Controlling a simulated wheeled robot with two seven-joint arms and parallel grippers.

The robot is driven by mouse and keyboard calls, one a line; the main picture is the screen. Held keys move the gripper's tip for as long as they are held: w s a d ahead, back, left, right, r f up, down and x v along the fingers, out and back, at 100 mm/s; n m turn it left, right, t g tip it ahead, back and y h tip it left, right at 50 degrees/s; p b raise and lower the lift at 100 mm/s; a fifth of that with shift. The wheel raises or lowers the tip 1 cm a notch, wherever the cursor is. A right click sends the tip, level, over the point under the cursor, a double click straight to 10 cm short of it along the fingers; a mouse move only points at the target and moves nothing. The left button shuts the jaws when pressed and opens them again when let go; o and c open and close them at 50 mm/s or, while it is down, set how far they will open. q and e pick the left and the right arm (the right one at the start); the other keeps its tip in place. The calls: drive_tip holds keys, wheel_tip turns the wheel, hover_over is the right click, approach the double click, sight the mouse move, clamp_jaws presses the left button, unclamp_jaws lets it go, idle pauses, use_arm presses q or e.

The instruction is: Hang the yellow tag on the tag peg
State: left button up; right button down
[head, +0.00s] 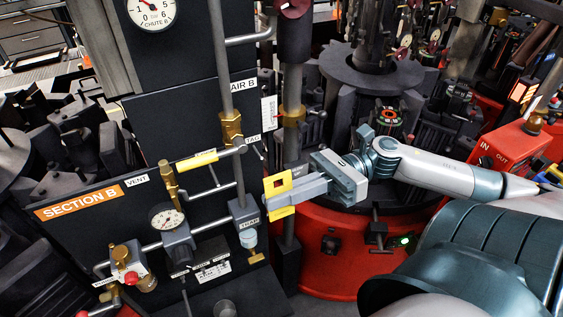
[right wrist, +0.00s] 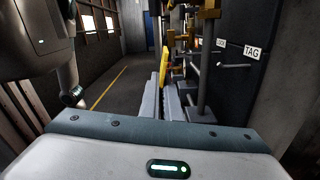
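The yellow tag (head: 281,212) is a flat plate with a hole near its top. My right gripper (head: 283,195) is shut on it, with its fingers across the tag's middle. The tag also shows edge-on at the fingertips in the right wrist view (right wrist: 164,62). The tag peg (head: 259,152) is a thin short rod by the TAG label on the dark panel, above and left of the gripper. In the right wrist view the peg (right wrist: 237,65) sticks out below the TAG label, to the right of the tag and apart from it. My left gripper is not in view.
A vertical pipe with a brass fitting (head: 231,127) and a yellow-handled valve lever (head: 196,160) stand left of the tag. A pressure gauge (head: 166,217) and the TRAP block (head: 244,216) are lower left. The red mould base (head: 345,262) lies below my right arm.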

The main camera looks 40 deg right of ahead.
drive_tip(key=shift+w+f, duration=0.1)
drive_tip(key=shift+w, duration=0.1)
drive_tip(key=shift+w+d+f+b, duration=0.2)
drive_tip(key=shift+w+d+b, duration=0.15)
drive_tip(key=shift+w+b, duration=0.9)
drive_tip(key=shift+w+d+f+b, duration=0.15)
drive_tip(key=shift+w+d+b, duration=0.2)
drive_tip(key=shift+w+b, duration=0.85)
drive_tip(key=shift+w+d+f+b, duration=0.3)
drive_tip(key=shift+w+b, duration=0.5)
drive_tip(key=shift+w, duration=0.9)
drive_tip(key=shift+w+d+r+b, duration=0.1)
drive_tip(key=shift+w+b, duration=0.05)
drive_tip(key=shift+b, duration=0.25)
drive_tip(key=c, duration=2)
unclamp_jaws()
drive_tip(key=shift+c, duration=0.2)
drive_tip(key=shift+o, duration=0.6)
drive_tip(key=shift+r, duration=0.1)
